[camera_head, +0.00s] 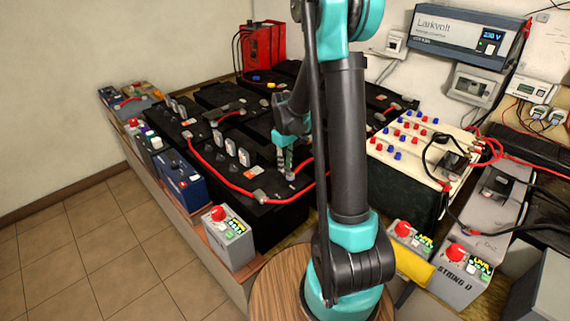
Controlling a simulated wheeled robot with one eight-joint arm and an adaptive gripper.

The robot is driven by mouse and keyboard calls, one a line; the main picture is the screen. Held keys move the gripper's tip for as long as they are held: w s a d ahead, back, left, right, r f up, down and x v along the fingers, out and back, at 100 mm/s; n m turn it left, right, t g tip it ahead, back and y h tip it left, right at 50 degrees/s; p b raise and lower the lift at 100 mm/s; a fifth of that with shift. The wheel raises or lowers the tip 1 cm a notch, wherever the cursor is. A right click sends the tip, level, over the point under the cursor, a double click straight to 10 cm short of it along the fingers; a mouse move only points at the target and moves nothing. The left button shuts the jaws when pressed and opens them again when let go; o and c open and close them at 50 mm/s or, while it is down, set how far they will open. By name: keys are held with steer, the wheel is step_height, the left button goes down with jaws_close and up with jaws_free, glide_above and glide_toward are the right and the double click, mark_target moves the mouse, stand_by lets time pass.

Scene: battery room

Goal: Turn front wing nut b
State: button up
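My gripper (285,163) points down over the front black battery (280,218), left of my upright arm. Its fingertips are at or just above a small terminal post (290,177) on that battery's top. I cannot tell whether they touch it, or whether the fingers are open or shut. The wing nuts are too small to make out, and I see no letter b marking one. A red cable (222,182) runs over the battery tops to a metal terminal (259,196) left of the gripper, then passes behind my arm.
Grey boxes with red knobs stand in front (230,240) and at right (462,276). A white-topped battery (425,150) with red and blue caps stands right of my arm. A red unit (262,48) is at the back. Tiled floor (100,240) is clear at left.

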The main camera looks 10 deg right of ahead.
mark_target(285, 166)
steer(key=shift+o, duration=0.2)
step_height(285, 166, up, 12)
stand_by(0.7)
steer(key=shift+s, duration=0.1)
steer(key=s+d+f+m+t, duration=0.2)
steer(key=s+f+m, duration=0.1)
steer(key=s, duration=0.8)
steer(key=s+d+f+m+t, duration=0.2)
steer(key=s+f+m, duration=0.2)
steer(key=s, duration=0.7)
steer(key=shift+s, duration=0.1)
